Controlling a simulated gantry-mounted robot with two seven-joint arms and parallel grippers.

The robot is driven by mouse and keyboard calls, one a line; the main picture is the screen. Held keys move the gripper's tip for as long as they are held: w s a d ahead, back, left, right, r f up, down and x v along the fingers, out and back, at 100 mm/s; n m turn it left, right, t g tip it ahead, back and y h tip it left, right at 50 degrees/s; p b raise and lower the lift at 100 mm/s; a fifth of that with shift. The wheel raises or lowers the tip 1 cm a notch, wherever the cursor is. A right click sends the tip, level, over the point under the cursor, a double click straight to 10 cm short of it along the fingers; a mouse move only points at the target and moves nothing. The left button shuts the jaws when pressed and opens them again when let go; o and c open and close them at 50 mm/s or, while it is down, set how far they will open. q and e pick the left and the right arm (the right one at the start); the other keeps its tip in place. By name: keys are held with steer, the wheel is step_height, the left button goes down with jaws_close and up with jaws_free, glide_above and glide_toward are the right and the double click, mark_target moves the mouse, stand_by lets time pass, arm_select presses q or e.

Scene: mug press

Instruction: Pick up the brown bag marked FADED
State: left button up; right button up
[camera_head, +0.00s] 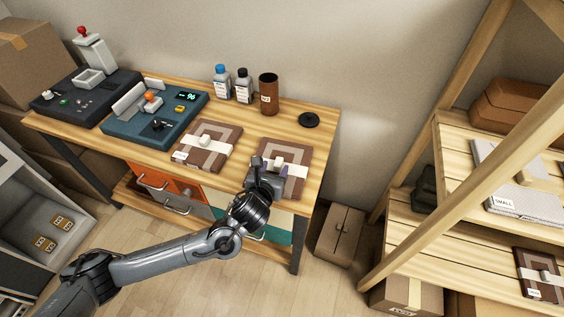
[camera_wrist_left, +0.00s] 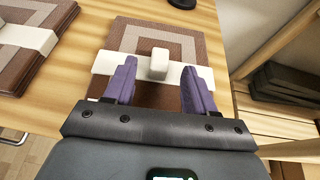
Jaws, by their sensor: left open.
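Two flat brown bags with pale square borders and white bands lie on the wooden worktable. The left bag (camera_head: 225,135) has a small label at its front corner, too small to read. The right bag (camera_head: 297,157) is partly hidden by my left gripper (camera_head: 268,172), and I cannot read FADED on either. In the left wrist view, my left gripper (camera_wrist_left: 160,75) is open and empty. Its purple fingers stand on either side of a white raised knob (camera_wrist_left: 159,64) on the right bag's band, with space between them and it. My right gripper is out of view.
A brown canister (camera_head: 268,95), two bottles (camera_head: 232,86) and a black disc (camera_head: 309,120) stand behind the bags. A teal device (camera_head: 150,135) is to the left. A wooden shelf (camera_head: 440,160) with goods stands at the right.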

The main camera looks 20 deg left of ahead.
mark_target(279, 159)
arm_select(q)
steer(key=shift+w+f, duration=0.15)
steer(key=shift+w, duration=0.4)
steer(key=shift+w+p, duration=0.3)
steer(key=shift+w, duration=0.15)
steer(key=p+x, duration=0.1)
steer(key=x, duration=0.2)
steer(key=shift+w+a+f, duration=0.1)
steer(key=shift+w+f, duration=0.15)
steer(key=shift+w, duration=0.4)
jaws_close()
